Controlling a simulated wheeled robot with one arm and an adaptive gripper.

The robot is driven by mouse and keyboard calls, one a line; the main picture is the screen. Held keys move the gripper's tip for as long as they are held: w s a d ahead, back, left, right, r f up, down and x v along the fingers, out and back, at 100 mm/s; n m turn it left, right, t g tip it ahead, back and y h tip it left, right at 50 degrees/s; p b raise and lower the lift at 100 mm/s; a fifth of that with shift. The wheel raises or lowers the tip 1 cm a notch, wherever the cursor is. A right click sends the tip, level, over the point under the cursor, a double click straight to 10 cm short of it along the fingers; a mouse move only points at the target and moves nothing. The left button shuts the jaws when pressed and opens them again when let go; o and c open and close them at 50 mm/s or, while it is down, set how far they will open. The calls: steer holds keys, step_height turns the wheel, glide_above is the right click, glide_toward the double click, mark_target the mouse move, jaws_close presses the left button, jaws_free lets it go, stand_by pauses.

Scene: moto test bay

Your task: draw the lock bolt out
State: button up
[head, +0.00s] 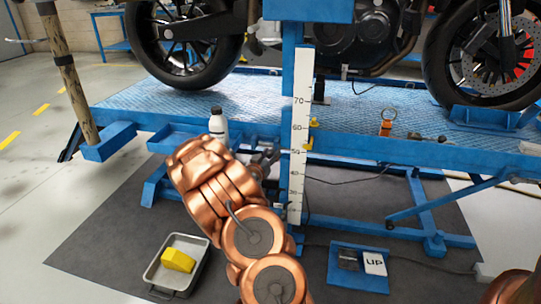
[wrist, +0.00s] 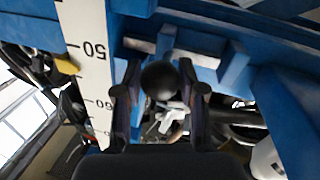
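The lock bolt (wrist: 190,58) seems to be the grey metal bar set in a blue bracket in the wrist view. A round black knob (wrist: 160,80) stands out in front of it. My gripper (wrist: 161,92) is open, with one dark finger on each side of the knob and a gap visible on both sides. In the head view my gripper (head: 266,160) is beside the blue post, left of the white scale; my copper arm partly hides it. The bolt cannot be made out in the head view.
The white height scale (head: 301,130) runs up the post, close to my gripper. The blue lift platform (head: 240,98) bears a motorcycle (head: 360,35). A white bottle (head: 218,127) stands left of my gripper. A grey tray (head: 160,270) with a yellow block and a blue "UP" panel (head: 345,280) are low down.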

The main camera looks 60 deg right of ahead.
jaws_close()
steer(key=shift+w+a+p, duration=0.3)
steer(key=shift+w+p, duration=0.5)
steer(key=shift+w, duration=0.05)
steer(key=shift+w+a+p, duration=0.35)
steer(key=shift+w+p, duration=0.4)
steer(key=shift+w, duration=0.05)
steer(key=shift+w+a+p, duration=0.3)
steer(key=shift+w+p, duration=0.5)
steer(key=shift+w, duration=0.15)
steer(key=shift+o, duration=2.2)
jaws_free()
steer(key=shift+a, duration=0.1)
steer(key=shift+o, duration=0.4)
